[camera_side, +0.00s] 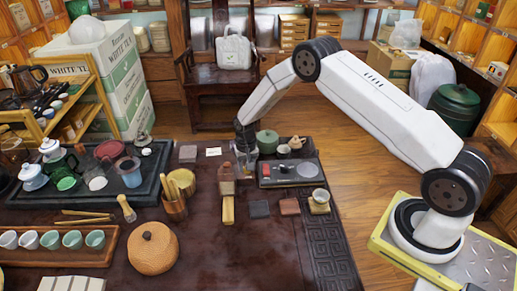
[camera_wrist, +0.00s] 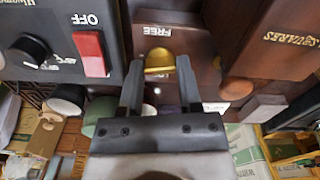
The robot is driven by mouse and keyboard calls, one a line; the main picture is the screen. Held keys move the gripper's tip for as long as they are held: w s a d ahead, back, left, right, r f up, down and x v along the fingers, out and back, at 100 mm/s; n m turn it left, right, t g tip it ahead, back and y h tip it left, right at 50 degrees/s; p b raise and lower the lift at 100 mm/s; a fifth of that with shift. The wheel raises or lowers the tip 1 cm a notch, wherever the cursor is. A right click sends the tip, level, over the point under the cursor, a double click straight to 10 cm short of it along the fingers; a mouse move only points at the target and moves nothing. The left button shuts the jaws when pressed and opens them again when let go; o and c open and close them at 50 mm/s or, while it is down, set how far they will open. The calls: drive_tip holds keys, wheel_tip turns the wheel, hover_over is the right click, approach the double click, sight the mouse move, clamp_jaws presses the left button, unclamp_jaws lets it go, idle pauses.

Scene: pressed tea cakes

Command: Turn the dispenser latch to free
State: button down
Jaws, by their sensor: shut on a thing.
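In the wrist view the dispenser (camera_wrist: 205,32) is a dark reddish-brown front with a pale word FREE (camera_wrist: 157,30), seen upside down. A brass latch (camera_wrist: 158,61) sits below that word in the picture, between my two fingers. A second pale label, starting with LO, is partly hidden just beneath the latch. My gripper (camera_wrist: 160,80) is shut on the latch, one dark finger on each side. The exact angle of the latch is hard to tell. In the side view my gripper (camera_side: 245,160) is small at the table's middle, and the latch cannot be made out.
A dark unit with a red OFF switch (camera_wrist: 89,53) and a black knob stands close on the left in the wrist view. A brown box lettered SQUARES (camera_wrist: 285,38) is close on the right. In the side view a woven round pot (camera_side: 153,248) stands at the front.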

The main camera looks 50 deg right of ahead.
drive_tip(key=shift+m, duration=1.2)
drive_tip(key=shift+c, duration=1.4)
unclamp_jaws()
drive_tip(key=shift+r, duration=3.9)
drive_tip(key=shift+s+r, duration=0.1)
